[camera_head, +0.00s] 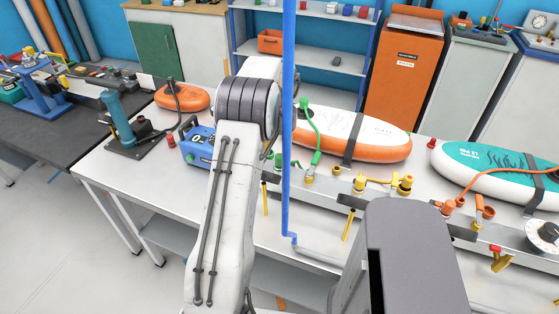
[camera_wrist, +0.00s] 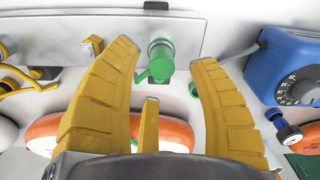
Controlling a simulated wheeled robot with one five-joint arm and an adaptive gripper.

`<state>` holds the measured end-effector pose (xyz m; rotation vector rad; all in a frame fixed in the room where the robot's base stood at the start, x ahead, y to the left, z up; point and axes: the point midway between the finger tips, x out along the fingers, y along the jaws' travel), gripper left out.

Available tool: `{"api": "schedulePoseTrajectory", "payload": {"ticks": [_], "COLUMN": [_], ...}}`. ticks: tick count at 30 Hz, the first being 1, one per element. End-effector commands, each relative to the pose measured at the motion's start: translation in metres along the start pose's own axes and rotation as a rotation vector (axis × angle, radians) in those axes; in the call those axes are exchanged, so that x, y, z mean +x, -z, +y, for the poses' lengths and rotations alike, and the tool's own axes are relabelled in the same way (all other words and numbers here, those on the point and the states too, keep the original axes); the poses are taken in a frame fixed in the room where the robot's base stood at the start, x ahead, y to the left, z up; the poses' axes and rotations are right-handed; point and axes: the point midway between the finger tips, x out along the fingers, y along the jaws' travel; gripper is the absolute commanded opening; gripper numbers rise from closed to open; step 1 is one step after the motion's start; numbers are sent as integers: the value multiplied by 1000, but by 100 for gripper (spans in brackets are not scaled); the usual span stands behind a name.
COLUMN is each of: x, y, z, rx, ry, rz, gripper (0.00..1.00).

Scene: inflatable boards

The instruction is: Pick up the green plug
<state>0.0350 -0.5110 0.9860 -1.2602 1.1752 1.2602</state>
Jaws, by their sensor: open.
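The green plug (camera_wrist: 160,58) sits at the edge of a metal plate (camera_wrist: 75,38) in the wrist view. It is a short cylinder with a small tab at its lower side. My gripper (camera_wrist: 164,53) is open, with its yellow fingers on either side of the plug. I see gaps between the plug and both fingers, and cannot tell how deep it lies between them. In the head view, a green fitting (camera_head: 279,160) shows at the bench rail beside my arm, probably the same plug. My gripper cannot be made out there.
A blue box with a dial (camera_wrist: 297,75) stands right of the gripper in the wrist view; it also shows in the head view (camera_head: 197,147). Yellow fittings (camera_wrist: 15,77) lie left. An orange-and-white board (camera_head: 360,135) rests on the white bench. A blue post (camera_head: 287,120) rises beside my arm.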

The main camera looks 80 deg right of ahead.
Motion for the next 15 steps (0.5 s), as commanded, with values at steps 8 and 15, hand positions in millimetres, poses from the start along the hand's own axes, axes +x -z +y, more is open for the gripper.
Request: {"api": "schedulePoseTrajectory", "payload": {"ticks": [8,15], "x": [31,38], "y": [0,0], "z": [-2,-2], "rx": [-1,-1], "ry": [0,0], "rz": [-1,1], "gripper": [54,54]}}
